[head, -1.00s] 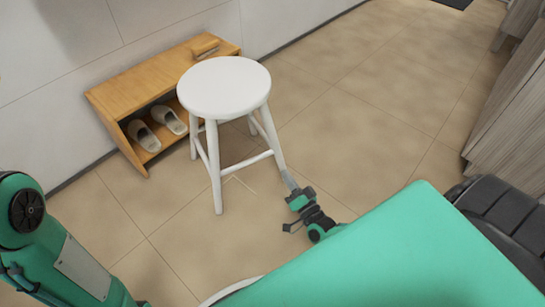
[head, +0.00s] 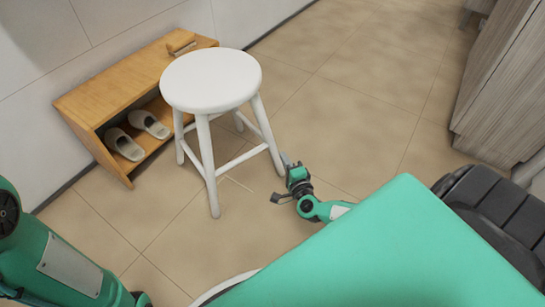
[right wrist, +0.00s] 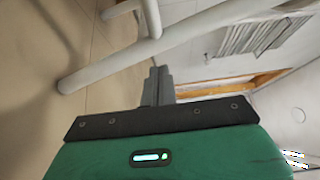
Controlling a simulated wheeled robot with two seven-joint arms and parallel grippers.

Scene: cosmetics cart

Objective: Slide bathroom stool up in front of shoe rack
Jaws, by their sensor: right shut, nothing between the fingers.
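The white round bathroom stool (head: 211,80) stands upright on the floor, directly in front of the wooden shoe rack (head: 120,80) and partly hiding its right part. My right gripper (head: 286,160) is low near the floor, shut and empty, beside the stool's front right leg. In the right wrist view the closed fingers (right wrist: 158,86) point toward the white stool leg (right wrist: 150,50); whether they touch it I cannot tell. My left arm is at the lower left of the head view; its gripper is not seen.
A pair of slippers (head: 138,135) sits in the rack, and a brush (head: 180,42) lies on its top. A grey wooden cabinet (head: 505,90) stands at the right. The tiled floor (head: 350,110) between stool and cabinet is clear.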

